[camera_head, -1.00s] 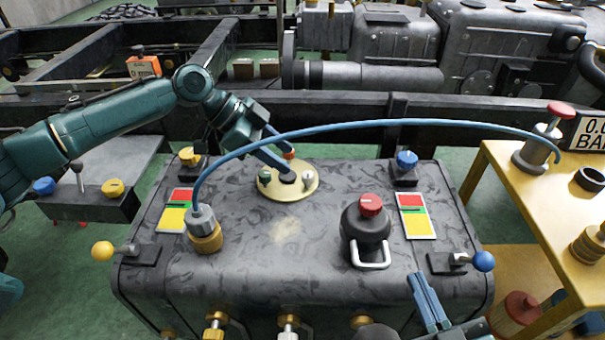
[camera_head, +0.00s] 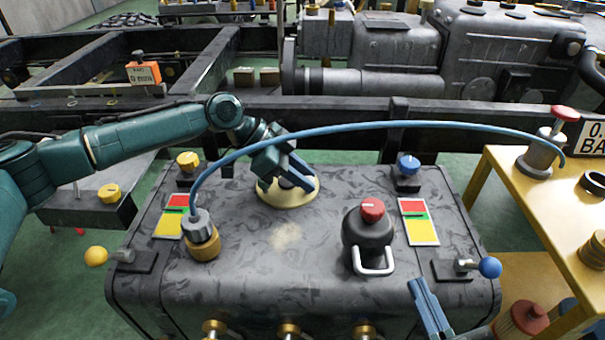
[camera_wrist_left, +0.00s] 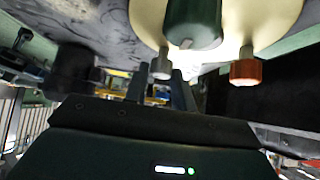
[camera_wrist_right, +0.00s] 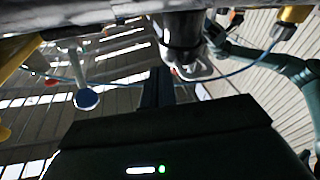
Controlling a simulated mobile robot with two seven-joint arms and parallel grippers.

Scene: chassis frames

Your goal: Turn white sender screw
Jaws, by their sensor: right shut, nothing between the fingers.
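The sender is a round cream plate (camera_head: 290,199) on top of the dark tank, mostly covered by my left gripper (camera_head: 287,177) in the head view. In the left wrist view the plate (camera_wrist_left: 285,15) carries a large dark green centre piece (camera_wrist_left: 195,18), an orange-red screw (camera_wrist_left: 245,70) and a small whitish screw (camera_wrist_left: 161,65). My left gripper (camera_wrist_left: 160,82) is open, its two fingers apart. The whitish screw shows in line with the gap between them; I cannot tell whether they touch it. My right gripper (camera_head: 428,307) is shut and empty near the tank's front right.
A blue hose (camera_head: 350,126) arches over the tank from a brass fitting (camera_head: 202,242) to the yellow table (camera_head: 487,172). A black canister with a red cap (camera_head: 372,210) stands right of the sender. Yellow (camera_head: 188,160) and blue (camera_head: 408,163) knobs stand at the tank's rear corners.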

